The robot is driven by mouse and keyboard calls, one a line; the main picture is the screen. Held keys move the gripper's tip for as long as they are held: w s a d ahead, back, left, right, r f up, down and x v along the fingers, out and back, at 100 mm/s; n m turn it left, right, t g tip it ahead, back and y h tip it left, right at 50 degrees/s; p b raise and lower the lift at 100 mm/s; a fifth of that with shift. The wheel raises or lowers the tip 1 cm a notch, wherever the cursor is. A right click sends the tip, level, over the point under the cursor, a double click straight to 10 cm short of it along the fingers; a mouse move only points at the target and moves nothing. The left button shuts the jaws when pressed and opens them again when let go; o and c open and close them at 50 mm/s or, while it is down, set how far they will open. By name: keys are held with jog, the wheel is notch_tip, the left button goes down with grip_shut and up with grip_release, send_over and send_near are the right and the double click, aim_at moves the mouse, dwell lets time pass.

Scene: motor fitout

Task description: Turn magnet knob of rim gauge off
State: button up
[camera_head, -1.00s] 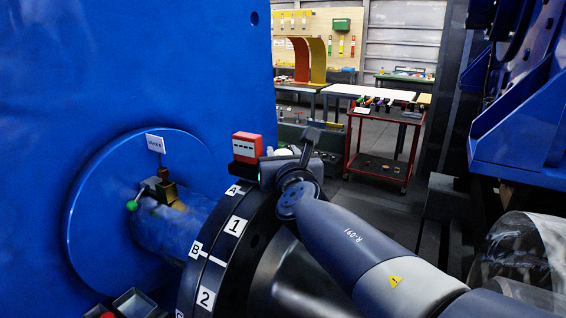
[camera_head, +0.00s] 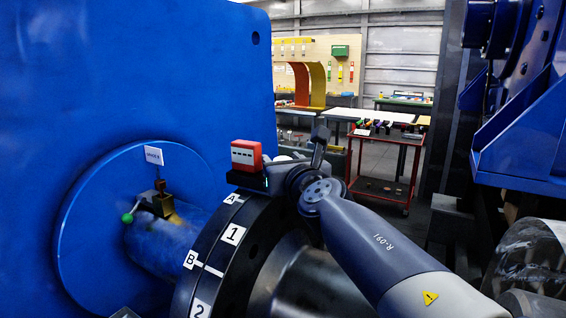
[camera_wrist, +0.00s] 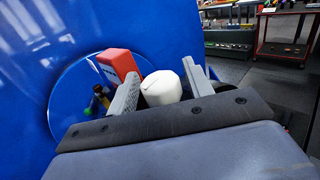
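The rim gauge (camera_head: 247,156), with a red display box on a black base, sits on top of the dark coupling rim (camera_head: 255,232) beside label A. In the wrist view its red box (camera_wrist: 119,65) stands left of my fingers. A white round knob (camera_wrist: 162,88) with a dark line on its face lies between the two grey fingers of my gripper (camera_wrist: 160,72). The fingers look very close to its sides; I cannot tell whether they touch it. In the head view my gripper (camera_head: 298,158) is just right of the gauge, and the knob is largely hidden.
A brass block with a green ball (camera_head: 127,218) and a small sign (camera_head: 154,156) sits on the shaft by the blue flange. A large blue housing (camera_head: 120,80) fills the left. A red cart (camera_head: 408,175) stands behind; blue machinery (camera_head: 525,120) is at right.

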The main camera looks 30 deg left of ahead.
jog(key=shift+o, duration=0.7)
jog(key=v, duration=1)
jog(key=shift+s+d, duration=0.3)
jog(key=shift+w, duration=0.1)
jog(key=x, duration=1)
jog(key=shift+w+a, duration=0.2)
jog(key=shift+a, duration=0.1)
jog(key=shift+r, duration=0.1)
jog(key=shift+p, duration=0.3)
jog(key=shift+b, duration=0.3)
